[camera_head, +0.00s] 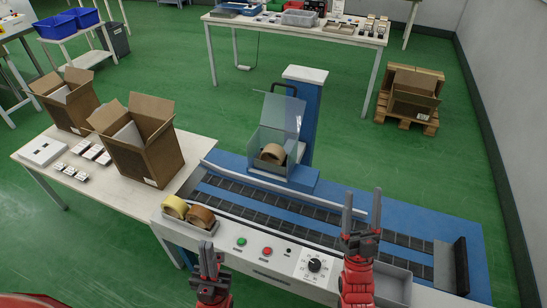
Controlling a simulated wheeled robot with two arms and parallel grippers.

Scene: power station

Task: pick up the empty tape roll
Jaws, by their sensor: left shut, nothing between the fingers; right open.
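A brown ring-shaped tape roll (272,154) sits in the sealing machine's housing (278,136), partly hidden by its clear panels; I cannot tell for sure that it is empty. A yellow tape roll (175,207) and a brown tape roll (201,217) stand side by side in a small holder at the machine's front left. My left gripper (208,246) is shut and empty, just in front of this holder and below it in the picture. My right gripper (362,197) is open and empty over the right part of the conveyor, apart from all the rolls.
The conveyor (320,225) runs across the machine, with a control panel (267,250) of buttons and a dial along its front. A dark upright plate (462,266) stands at its right end. Open cardboard boxes (140,150) stand on the left table. The belt looks clear.

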